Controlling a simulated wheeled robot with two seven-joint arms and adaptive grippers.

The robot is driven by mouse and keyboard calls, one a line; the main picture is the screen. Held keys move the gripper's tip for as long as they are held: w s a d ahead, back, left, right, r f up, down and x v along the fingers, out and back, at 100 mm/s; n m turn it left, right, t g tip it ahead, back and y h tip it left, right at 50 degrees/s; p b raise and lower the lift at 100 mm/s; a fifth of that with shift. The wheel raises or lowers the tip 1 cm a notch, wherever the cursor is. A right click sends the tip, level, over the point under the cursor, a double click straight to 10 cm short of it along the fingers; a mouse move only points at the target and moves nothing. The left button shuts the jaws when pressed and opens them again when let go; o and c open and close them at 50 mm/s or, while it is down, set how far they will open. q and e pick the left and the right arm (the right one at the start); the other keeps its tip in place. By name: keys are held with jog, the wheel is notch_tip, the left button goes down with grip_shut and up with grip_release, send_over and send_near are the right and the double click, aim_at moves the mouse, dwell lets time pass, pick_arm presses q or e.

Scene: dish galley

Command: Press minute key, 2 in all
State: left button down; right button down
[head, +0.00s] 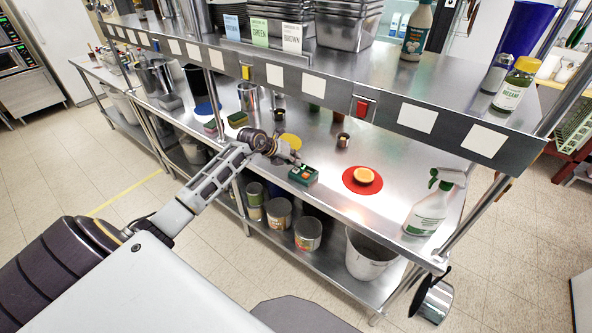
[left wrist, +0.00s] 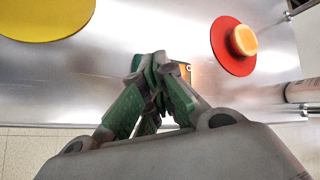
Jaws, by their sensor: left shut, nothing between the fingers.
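A small dark green box with an orange-red patch (head: 303,175), which looks like the timer, sits at the front edge of the steel counter. My left gripper (head: 295,160) is shut and empty, its tips just behind and above the box in the head view. In the left wrist view the shut green-padded fingers (left wrist: 155,64) cover most of the box; only a bit of its orange face (left wrist: 186,72) shows beside them. I cannot tell whether the tips touch a key. The minute key cannot be made out. My right gripper is not in view.
A red round mat (head: 375,186) with an orange-topped item (head: 363,175) lies to the right of the box. A yellow disc (head: 290,140) lies behind the gripper. A spray bottle (head: 433,205) stands at the right end. A shelf edge (head: 330,92) overhangs the counter.

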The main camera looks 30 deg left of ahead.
aim_at(295, 168)
pick_arm(q)
jog(key=shift+r+p, duration=1.9)
jog(key=shift+r, duration=0.65)
dwell(0.5)
